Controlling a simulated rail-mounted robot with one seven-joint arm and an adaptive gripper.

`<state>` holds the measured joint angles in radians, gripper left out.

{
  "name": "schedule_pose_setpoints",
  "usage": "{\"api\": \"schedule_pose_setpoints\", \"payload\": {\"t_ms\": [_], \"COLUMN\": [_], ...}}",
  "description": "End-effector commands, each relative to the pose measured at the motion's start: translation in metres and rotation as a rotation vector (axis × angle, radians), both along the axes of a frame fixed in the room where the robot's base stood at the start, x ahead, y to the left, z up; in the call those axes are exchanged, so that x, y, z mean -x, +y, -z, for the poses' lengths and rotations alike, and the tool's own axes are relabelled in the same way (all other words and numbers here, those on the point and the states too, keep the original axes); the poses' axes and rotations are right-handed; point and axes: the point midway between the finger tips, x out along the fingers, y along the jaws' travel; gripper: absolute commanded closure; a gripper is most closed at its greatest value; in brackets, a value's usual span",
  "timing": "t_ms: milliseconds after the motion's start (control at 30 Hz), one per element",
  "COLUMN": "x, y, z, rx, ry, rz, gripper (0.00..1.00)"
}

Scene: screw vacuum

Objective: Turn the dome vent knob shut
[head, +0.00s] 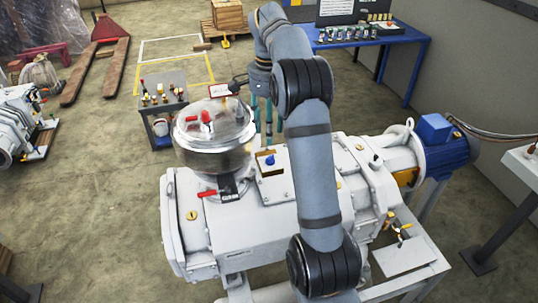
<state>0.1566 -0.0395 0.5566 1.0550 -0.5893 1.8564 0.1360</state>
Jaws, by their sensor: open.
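A shiny, clear-looking dome (214,140) sits on top of the large white machine body (265,215). A small upright red knob (206,117) stands on the dome's top, with another small red piece just left of it; I take the upright one for the vent knob. My gripper (237,86) is small and dark at the end of my arm, behind and right of the dome's top. It looks apart from the knob and empty. Its fingers are too small here to show in detail.
A red lever (207,194) sits at the dome's base. A blue knob (269,160) stands on the machine to the right. A small cart (163,126) with fittings is behind left. A blue workbench (405,42) is at the back. My forearm crosses above the machine.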

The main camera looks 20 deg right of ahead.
Motion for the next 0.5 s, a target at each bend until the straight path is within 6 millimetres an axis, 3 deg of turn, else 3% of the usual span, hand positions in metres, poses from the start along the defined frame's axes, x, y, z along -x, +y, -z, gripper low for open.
{"api": "schedule_pose_setpoints", "payload": {"t_ms": [500], "x": [0.001], "y": [0.000], "z": [0.084], "rx": [-0.001], "ry": [0.002], "rz": [0.003], "gripper": [0.58]}}
